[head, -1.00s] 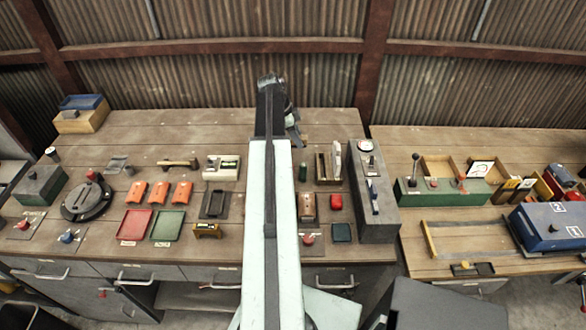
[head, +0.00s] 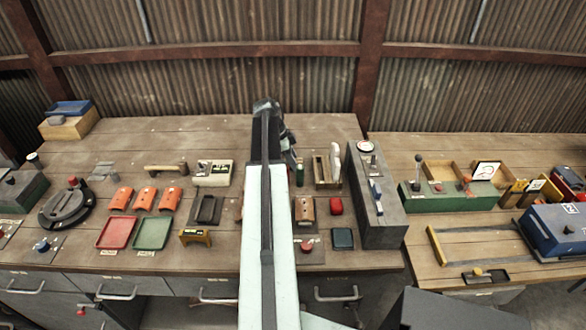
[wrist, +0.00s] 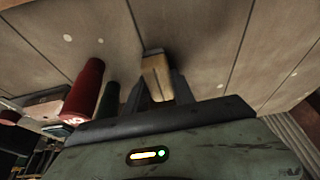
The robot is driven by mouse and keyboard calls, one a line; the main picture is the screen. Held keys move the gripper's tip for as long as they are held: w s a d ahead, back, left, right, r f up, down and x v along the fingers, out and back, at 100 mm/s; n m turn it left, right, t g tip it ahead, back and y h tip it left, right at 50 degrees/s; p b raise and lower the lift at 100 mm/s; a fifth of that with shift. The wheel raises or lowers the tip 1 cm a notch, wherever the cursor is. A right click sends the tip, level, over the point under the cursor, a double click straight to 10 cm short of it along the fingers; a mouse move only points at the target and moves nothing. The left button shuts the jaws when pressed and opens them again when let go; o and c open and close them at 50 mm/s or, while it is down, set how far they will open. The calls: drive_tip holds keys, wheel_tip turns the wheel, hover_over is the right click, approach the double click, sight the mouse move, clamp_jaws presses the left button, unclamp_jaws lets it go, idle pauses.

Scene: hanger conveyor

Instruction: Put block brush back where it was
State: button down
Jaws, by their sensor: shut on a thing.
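In the wrist view my gripper (wrist: 160,88) is shut on a small tan wooden block, which I take to be the block brush (wrist: 155,70). It sits between the two dark fingers, with bare planked tabletop behind it. I cannot tell how far it is from the table, and no bristles can be made out. In the head view my arm covers the middle of the bench, and the jaws and brush are hidden at its far end. A red cylinder (wrist: 84,92) and a dark green cylinder (wrist: 108,98) stand left of the fingers in the wrist view.
Left are a cream box (head: 213,173), orange pieces (head: 146,198), and red (head: 116,233) and green trays (head: 152,234). The back of the bench is mostly clear.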

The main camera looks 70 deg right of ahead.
drive_tip(key=c, duration=1.1)
unclamp_jaws()
drive_tip(key=shift+f, duration=0.1)
drive_tip(key=shift+o, duration=0.2)
drive_tip(key=shift+r+p, duration=0.3)
drive_tip(key=shift+p, duration=0.1)
drive_tip(key=p+v, duration=1)
drive_tip(key=v, duration=0.1)
drive_tip(key=shift+w+r+p, duration=0.2)
drive_tip(key=shift+r+p, duration=0.1)
drive_tip(key=shift+p, duration=0.1)
drive_tip(key=shift+a, duration=0.1)
